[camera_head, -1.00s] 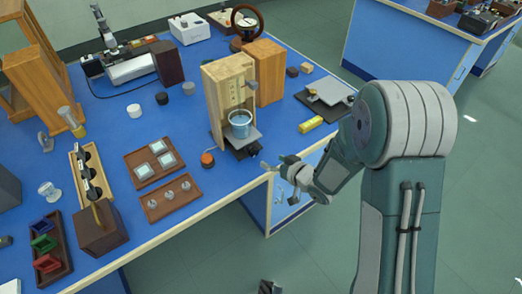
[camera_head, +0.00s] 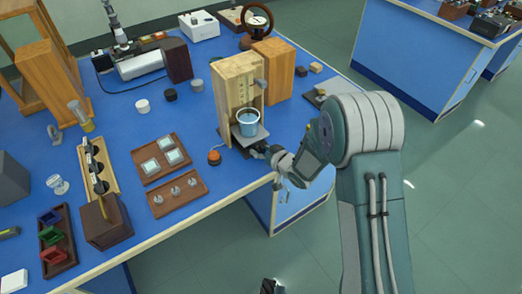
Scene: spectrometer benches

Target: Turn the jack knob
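A small jack with a dark flat platform (camera_head: 243,138) stands at the front of a wooden open-fronted housing (camera_head: 228,95) near the table's front edge. A blue cup (camera_head: 248,122) with a pale rim sits upright on the platform. My gripper (camera_head: 262,150) is at the front right of the jack, where the jack knob lies. The knob itself is hidden or too small to make out. The fingertips are small and dark against the jack, so I cannot tell whether they are open, shut or touching the knob.
A round orange-topped item (camera_head: 214,157) sits just left of the jack. A tray with several small clear pieces (camera_head: 177,193) and a tray with white squares (camera_head: 160,158) lie further left. A wooden block (camera_head: 274,70) stands behind. The floor right of the table is open.

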